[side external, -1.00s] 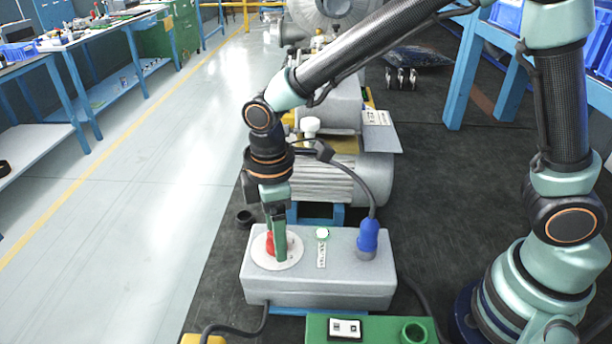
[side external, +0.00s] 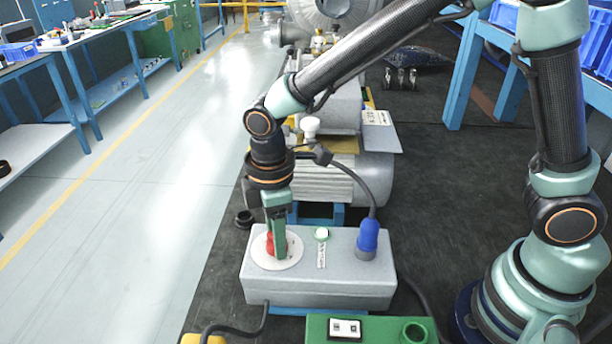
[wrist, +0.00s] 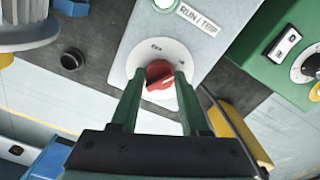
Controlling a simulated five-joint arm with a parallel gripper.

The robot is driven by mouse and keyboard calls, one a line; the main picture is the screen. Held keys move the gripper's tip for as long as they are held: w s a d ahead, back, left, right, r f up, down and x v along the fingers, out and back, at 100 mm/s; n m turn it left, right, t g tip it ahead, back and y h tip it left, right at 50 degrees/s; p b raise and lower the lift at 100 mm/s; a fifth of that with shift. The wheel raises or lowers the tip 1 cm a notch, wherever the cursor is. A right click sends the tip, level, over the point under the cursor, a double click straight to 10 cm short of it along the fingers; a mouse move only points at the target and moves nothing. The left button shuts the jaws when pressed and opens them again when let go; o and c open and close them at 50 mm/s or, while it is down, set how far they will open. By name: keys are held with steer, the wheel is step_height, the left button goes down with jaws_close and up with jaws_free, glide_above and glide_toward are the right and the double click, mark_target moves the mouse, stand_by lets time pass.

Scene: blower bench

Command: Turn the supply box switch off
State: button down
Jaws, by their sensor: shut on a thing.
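The grey supply box (side external: 318,287) stands at the front centre in the side view. Its red rotary switch (side external: 270,244) sits on a round white dial plate (side external: 262,261) on the box's left top. In the wrist view the red switch (wrist: 158,76) lies between my fingertips, its pointer slanted across the dial; the dial lettering is too small to read surely. My gripper (side external: 278,250) points down and is shut on the switch, partly hiding it in the side view. A round pale lamp with a green rim (side external: 322,234) sits beside a RUN / TRIP label (wrist: 197,18).
A blue plug (side external: 367,241) with a black cable stands on the box's right top. A green box (side external: 375,328) with a rocker switch is in front. The blower motor (side external: 340,180) is behind. A small black cap (side external: 244,218) lies on the mat at left.

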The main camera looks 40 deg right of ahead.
steer(key=n, duration=1.3)
steer(key=shift+n, duration=0.3)
stand_by(0.3)
steer(key=shift+c, duration=1.9)
jaws_free()
step_height(320, 180, up, 12)
steer(key=shift+r, duration=0.15)
